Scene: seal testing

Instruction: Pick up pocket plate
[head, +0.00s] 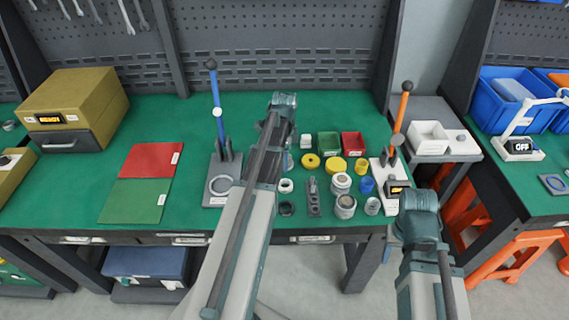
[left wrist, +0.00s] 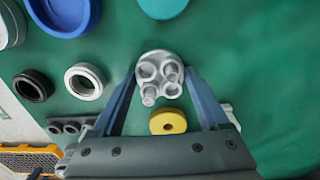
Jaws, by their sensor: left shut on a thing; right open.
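A round grey metal plate (left wrist: 160,72) with several round pockets and posts, which looks like the pocket plate, is between the fingertips of my left gripper (left wrist: 160,80) in the left wrist view. The gripper is shut on it, one finger on each side, over the green table top. In the head view my left arm covers that gripper and the plate. My right arm shows at the lower right of the head view, but its gripper fingers cannot be seen.
In the head view a blue-handled press (head: 217,125), green bin (head: 329,143) and red bin (head: 353,144) stand on the table.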

